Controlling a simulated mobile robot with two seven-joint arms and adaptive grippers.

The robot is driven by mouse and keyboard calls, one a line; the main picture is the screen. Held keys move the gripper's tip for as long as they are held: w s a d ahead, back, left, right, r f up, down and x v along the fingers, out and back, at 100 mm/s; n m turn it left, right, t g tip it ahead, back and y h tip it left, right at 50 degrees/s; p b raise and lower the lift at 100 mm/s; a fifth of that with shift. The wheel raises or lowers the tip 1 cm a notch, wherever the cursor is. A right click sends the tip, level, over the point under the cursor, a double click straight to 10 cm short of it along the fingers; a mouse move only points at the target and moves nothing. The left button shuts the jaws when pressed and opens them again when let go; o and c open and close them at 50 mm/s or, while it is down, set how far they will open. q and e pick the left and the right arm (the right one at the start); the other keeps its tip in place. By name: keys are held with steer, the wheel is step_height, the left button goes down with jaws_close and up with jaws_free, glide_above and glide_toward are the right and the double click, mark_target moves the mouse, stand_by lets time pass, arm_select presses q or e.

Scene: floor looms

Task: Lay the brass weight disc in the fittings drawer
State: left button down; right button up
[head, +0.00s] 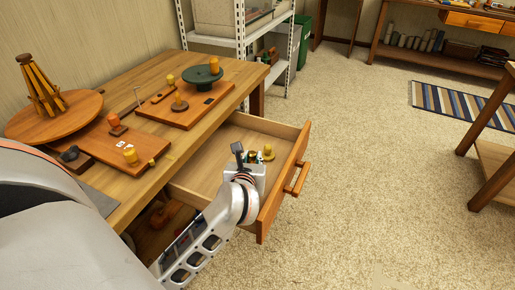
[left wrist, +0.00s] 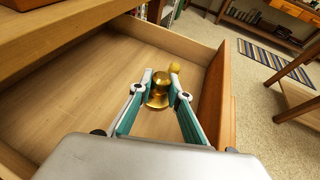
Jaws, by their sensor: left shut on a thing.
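The fittings drawer (head: 215,165) is pulled open below the bench top; its wooden floor and walls also show in the left wrist view (left wrist: 80,105). My left gripper (head: 251,158) is inside the drawer's outline, near its front panel. In the left wrist view the gripper (left wrist: 163,82) has its two fingers closed on the brass weight disc (left wrist: 158,92), a shiny piece with a rounded top and wider base. I cannot tell whether its base touches the drawer floor. A yellowish knobbed piece (head: 268,153) is just beyond the fingertips, near the front panel. My right gripper is not in view.
The bench top (head: 165,75) carries a round wooden stand (head: 55,115), boards with small knobbed pieces and a dark green turntable (head: 202,78). The drawer's front panel (head: 285,175) with its handle stands out over open carpet. A metal shelf (head: 240,40) is behind.

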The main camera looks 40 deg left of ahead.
arm_select(q)
steer(key=shift+f, duration=0.4)
steer(key=c, duration=1.3)
jaws_free()
steer(key=v, duration=1.2)
steer(key=shift+f, duration=0.1)
steer(key=shift+s, duration=0.1)
